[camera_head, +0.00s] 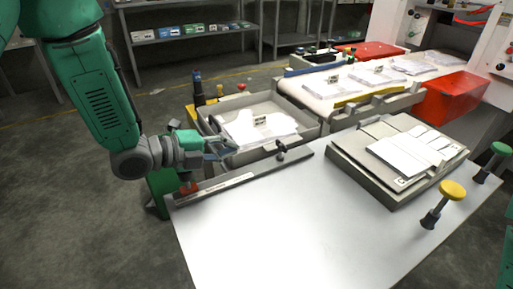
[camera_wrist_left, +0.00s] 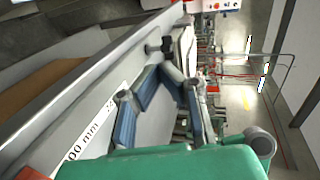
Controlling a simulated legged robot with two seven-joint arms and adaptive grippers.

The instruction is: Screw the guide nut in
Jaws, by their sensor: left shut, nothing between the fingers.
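The guide nut appears to be the small dark knob (camera_head: 281,148) on the far end of the grey guide rail (camera_head: 240,178) along the table's back edge. In the left wrist view a dark knob with a stem (camera_wrist_left: 165,46) stands ahead of the fingers, beside the rail. I cannot tell how deep it is screwed in. My left gripper (camera_head: 232,146) is shut and empty, left of the knob and apart from it, near the rail. Its blue-padded fingers (camera_wrist_left: 178,82) show in the left wrist view.
A tray (camera_head: 308,131) with white packets lies behind the rail, with a conveyor (camera_head: 322,86) beyond. A grey fixture with white sheets (camera_head: 345,160) stands on the right of the table. The table's front (camera_head: 270,230) is clear.

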